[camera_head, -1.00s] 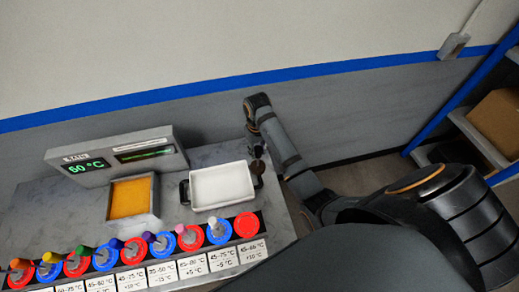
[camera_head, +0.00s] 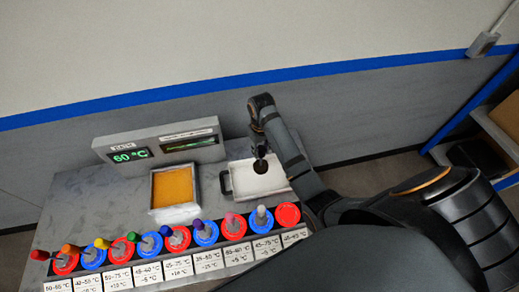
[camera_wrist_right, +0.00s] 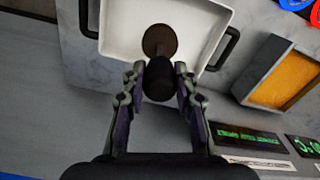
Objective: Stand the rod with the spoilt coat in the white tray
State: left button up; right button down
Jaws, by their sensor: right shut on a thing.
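My right gripper (camera_wrist_right: 160,88) is shut on a rod with a dark handle (camera_wrist_right: 158,79) and a brown round end (camera_wrist_right: 160,40). In the head view the brown round end (camera_head: 260,166) shows below the gripper (camera_head: 259,152), over the back part of the white tray (camera_head: 258,184). In the wrist view the white tray (camera_wrist_right: 120,25) lies behind the rod. I cannot tell whether the rod touches the tray floor. My left gripper is not in view.
Several rods with coloured handles stand in red and blue round holders along the front; the rightmost red holder (camera_head: 287,215) is empty. An orange-filled bath (camera_head: 173,187) stands left of the tray. A display panel (camera_head: 160,148) reading 60 °C stands behind it.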

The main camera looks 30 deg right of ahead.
aim_at(260, 166)
jog(key=shift+f, duration=0.4)
notch_tip(260, 166, down, 6)
jog(key=shift+a+f+b, duration=0.1)
jog(key=shift+a+b, duration=0.05)
jog(key=shift+b, duration=0.35)
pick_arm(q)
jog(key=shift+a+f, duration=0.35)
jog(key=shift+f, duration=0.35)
pick_arm(e)
jog(key=shift+f, duration=0.75)
jog(key=c, duration=0.9)
grip_release()
jog(key=shift+c, duration=0.2)
jog(key=shift+o, duration=0.8)
jog(key=shift+f, duration=0.1)
notch_tip(260, 166, up, 3)
jog(key=shift+f+p, duration=0.2)
jog(key=shift+p, duration=0.4)
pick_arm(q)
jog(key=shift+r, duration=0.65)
pick_arm(e)
jog(key=shift+r, duration=2.25)
